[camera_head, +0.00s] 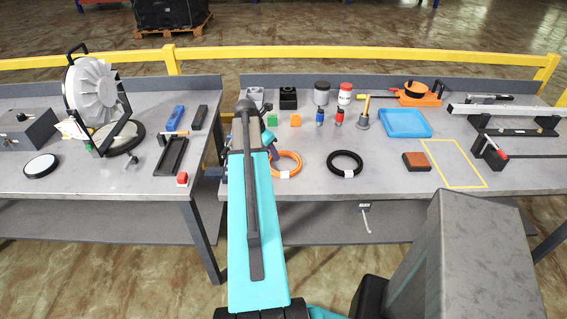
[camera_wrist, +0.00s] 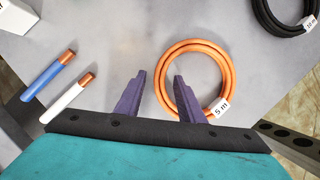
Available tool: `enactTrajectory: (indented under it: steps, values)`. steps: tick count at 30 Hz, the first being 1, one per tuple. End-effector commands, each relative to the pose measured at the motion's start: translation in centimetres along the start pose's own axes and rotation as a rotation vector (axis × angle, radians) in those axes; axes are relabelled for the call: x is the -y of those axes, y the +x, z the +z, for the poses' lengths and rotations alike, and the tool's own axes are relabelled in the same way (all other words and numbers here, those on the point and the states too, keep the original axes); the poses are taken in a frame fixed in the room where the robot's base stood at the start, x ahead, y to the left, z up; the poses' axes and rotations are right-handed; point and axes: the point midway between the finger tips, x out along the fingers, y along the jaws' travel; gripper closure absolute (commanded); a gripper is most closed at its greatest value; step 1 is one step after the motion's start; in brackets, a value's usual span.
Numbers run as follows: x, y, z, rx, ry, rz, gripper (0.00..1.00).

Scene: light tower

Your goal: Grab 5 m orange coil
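The orange coil (camera_wrist: 224,73) lies flat on the grey table in the wrist view, with a white tag reading 5 m (camera_wrist: 220,107) on its lower right. In the head view the orange coil (camera_head: 290,165) shows just right of my arm, which hides its left part. My gripper (camera_wrist: 157,75) is open in the wrist view. Nothing is between the fingers except part of the coil's left rim. I cannot tell whether they touch it.
A black coil (camera_head: 345,162) with a white tag lies to the right. A blue rod (camera_wrist: 48,76) and a white rod (camera_wrist: 68,102) with copper ends lie left of my gripper. A blue tray (camera_head: 405,123) and a brown block (camera_head: 416,161) sit further right.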

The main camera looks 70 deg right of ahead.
Motion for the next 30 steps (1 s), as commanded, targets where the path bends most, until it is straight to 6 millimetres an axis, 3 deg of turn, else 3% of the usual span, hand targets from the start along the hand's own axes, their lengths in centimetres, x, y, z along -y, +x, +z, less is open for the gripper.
enactTrajectory:
  steps: [19, 25, 30]
  values:
    - [-0.06, 0.29, -0.08, 0.0, -0.001, 0.001, 0.65]
    - [-0.06, 0.28, -0.1, 0.0, -0.001, 0.001, 0.97]
    - [-0.06, 0.24, -0.07, 0.001, -0.002, 0.001, 1.0]
